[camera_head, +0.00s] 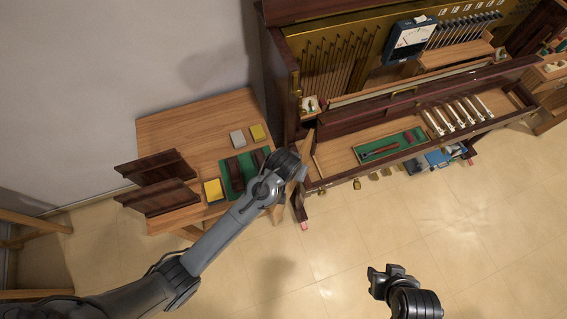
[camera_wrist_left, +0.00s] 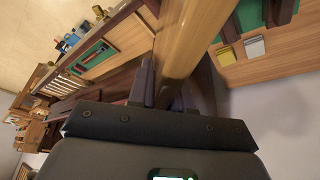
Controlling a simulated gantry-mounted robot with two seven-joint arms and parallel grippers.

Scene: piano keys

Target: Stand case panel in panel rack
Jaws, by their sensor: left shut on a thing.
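My left gripper (camera_head: 296,166) is at the left end of the piano, beside the small table's right side. In the left wrist view its fingers (camera_wrist_left: 167,88) are shut on a light brown wooden piece (camera_wrist_left: 187,40), which looks like a case panel seen near edge-on. It also shows as a narrow wood strip in the head view (camera_head: 308,147); much of it is hidden by the gripper. Two dark wood panels, one behind (camera_head: 151,167) and one in front (camera_head: 160,199), stand upright at the table's left end. The rack is hardly visible under them. My right gripper (camera_head: 385,276) is over bare floor; its opening is unclear.
The wooden table (camera_head: 180,125) carries a green mat (camera_head: 232,180) with dark blocks, plus yellow (camera_head: 213,190) and grey (camera_head: 237,138) blocks. The opened piano (camera_head: 330,170) holds a green tool tray (camera_head: 390,146) and a meter (camera_head: 410,38). Floor in front is clear.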

